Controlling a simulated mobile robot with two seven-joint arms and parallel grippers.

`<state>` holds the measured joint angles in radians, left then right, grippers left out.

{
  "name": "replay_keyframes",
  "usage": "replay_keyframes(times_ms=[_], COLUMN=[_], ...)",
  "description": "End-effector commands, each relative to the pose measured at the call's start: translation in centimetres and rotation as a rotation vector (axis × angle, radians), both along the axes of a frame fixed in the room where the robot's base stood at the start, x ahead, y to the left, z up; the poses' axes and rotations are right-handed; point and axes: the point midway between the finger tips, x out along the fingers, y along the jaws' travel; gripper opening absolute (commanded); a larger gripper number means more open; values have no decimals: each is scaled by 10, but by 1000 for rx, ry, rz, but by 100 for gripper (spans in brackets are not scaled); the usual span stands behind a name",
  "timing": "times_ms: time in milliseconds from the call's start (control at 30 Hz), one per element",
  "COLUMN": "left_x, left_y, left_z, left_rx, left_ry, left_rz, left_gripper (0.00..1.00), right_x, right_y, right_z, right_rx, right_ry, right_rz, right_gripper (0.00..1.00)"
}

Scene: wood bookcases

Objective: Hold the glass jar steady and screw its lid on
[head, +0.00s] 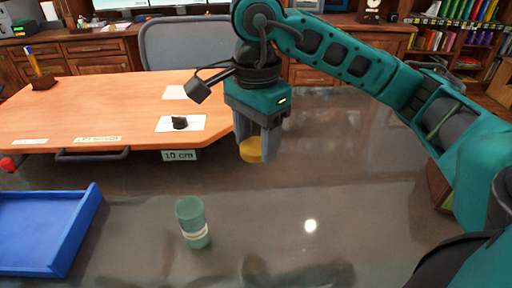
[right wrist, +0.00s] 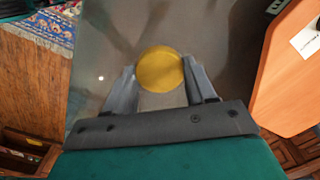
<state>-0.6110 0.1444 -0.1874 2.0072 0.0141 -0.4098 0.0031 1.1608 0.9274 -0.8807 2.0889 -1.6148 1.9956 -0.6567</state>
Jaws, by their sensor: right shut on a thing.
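The glass jar (head: 193,222) is a greenish, see-through cylinder with a pale band low on it. It stands on the dark glossy table in the head view, with no gripper touching it. The yellow round lid (head: 251,150) is between the fingers of my right gripper (head: 256,148), raised above the table, behind and to the right of the jar. In the right wrist view the lid (right wrist: 160,69) shows as a yellow disc, and the fingers are shut on its sides. The jar does not show in the right wrist view. My left gripper is in neither view.
A blue tray (head: 45,232) lies at the left. A raised orange-wood board (head: 90,103) is behind, with a black knob (head: 180,123) on a white card and a "10 cm" label (head: 180,156) at its edge. The table around the jar is clear.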

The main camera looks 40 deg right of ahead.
Motion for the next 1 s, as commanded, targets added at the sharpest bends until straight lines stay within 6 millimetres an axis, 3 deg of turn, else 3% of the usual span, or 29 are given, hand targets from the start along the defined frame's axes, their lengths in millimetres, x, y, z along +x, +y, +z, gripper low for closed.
replay_keyframes(times_ms=[467, 667, 1000], left_x=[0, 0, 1], left_y=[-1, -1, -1], left_z=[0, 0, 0], left_rx=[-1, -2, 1], left_ry=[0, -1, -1], left_rz=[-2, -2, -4], left_gripper=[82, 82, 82], right_x=[2, 13, 34], right_y=[2, 13, 34], right_z=[-4, -24, -74], right_rx=[2, 10, 11], right_ry=[2, 7, 3], right_rz=[52, 352, 1070], right_gripper=[26, 26, 26])
